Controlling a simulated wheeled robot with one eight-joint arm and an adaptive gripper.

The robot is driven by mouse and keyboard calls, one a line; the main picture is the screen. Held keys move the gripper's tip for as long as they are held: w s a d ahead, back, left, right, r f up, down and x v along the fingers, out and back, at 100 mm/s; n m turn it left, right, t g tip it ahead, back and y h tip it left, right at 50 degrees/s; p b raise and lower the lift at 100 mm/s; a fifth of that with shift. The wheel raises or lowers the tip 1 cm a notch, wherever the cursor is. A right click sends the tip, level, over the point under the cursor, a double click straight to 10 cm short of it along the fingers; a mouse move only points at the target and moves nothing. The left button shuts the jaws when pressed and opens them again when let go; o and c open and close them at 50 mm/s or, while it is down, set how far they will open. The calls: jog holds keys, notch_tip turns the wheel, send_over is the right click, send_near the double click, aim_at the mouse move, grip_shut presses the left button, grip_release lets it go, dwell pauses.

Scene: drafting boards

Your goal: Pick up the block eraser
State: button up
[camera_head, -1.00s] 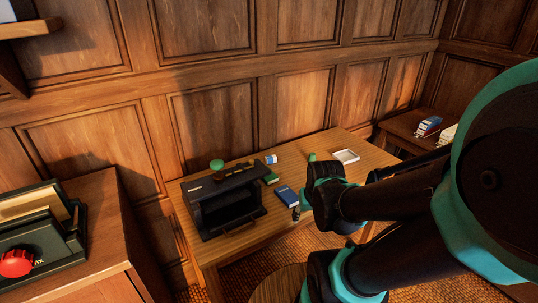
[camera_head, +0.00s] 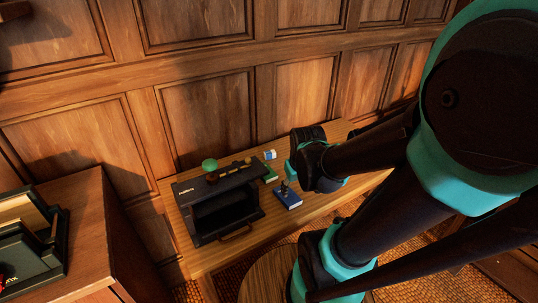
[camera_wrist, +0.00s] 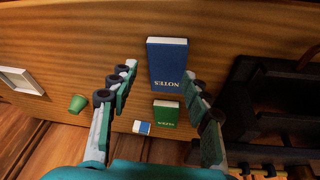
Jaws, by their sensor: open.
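The block eraser (camera_head: 270,155), a small white block with a blue sleeve, lies on the wooden desk (camera_head: 240,256) near its back edge. In the wrist view the eraser (camera_wrist: 142,127) sits beside a small green notes pad (camera_wrist: 166,114), low between my fingers. My gripper (camera_wrist: 159,72) is open and empty, fingers spread, with a blue notes book (camera_wrist: 167,62) beyond the fingertips. In the head view my gripper (camera_head: 288,178) is above the blue book (camera_head: 288,198), in front of and right of the eraser, apart from it.
A black open-fronted box (camera_head: 222,207) stands left of the pads, with a green round object (camera_head: 209,165) at its top. The wood-panelled wall (camera_head: 210,110) rises behind the desk.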

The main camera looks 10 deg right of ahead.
jog(key=w+a+r+n+g+h, duration=0.1)
jog(key=w+a+r+n, duration=0.1)
jog(key=w+r+n, duration=0.45)
jog(key=w+a+r+n+g+h, duration=0.1)
jog(key=w+a+n, duration=0.15)
jog(key=w, duration=0.65)
jog(key=n+g+h, duration=0.1)
jog(key=n+h, duration=0.1)
jog(key=n, duration=0.7)
send_near(270, 152)
jog(key=x, duration=0.2)
jog(key=a+x, duration=0.1)
jog(key=x, duration=0.1)
jog(key=shift+s+f, duration=0.2)
jog(key=shift+f, duration=0.1)
jog(key=d+f, duration=0.1)
jog(key=w+d+f, duration=0.1)
jog(key=f, duration=0.1)
jog(key=shift+d+f, duration=0.25)
jog(key=shift+f, duration=0.1)
jog(key=shift+d+f, duration=0.15)
jog(key=shift+f, duration=0.3)
jog(key=shift+c, duration=0.3)
grip_shut()
